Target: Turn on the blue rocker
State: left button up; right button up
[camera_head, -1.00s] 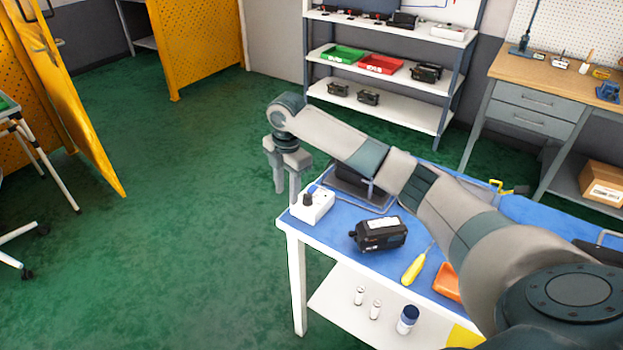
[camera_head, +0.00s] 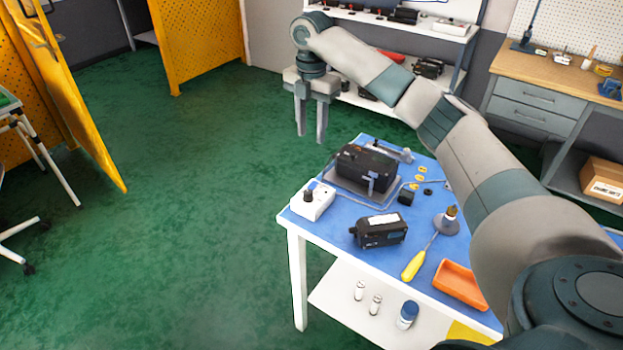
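A small white box (camera_head: 315,206) with a black knob stands at the left corner of the blue-topped table. A small bluish spot shows at its top behind the knob; I cannot tell for sure whether this is the blue rocker or its position. My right gripper (camera_head: 311,138) hangs fingers down, above and beyond the white box, touching nothing. Its two fingers are apart with nothing between them. My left gripper is out of view.
The table (camera_head: 432,275) also bears a black device on a stand (camera_head: 364,166), another black device (camera_head: 379,231), a yellow-handled screwdriver (camera_head: 413,266) and an orange tray (camera_head: 460,285). Shelves stand behind. Green floor to the left is open.

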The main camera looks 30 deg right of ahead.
jog(key=p, duration=0.2)
send_over(311, 187)
notch_tip(311, 187, down, 10)
notch_tip(311, 187, down, 7)
jog(key=shift+f+p, duration=0.1)
jog(key=shift+p, duration=0.7)
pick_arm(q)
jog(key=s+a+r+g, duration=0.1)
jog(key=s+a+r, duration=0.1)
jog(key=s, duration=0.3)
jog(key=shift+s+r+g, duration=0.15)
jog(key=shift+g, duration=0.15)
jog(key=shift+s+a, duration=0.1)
pick_arm(e)
jog(key=shift+c, duration=0.2)
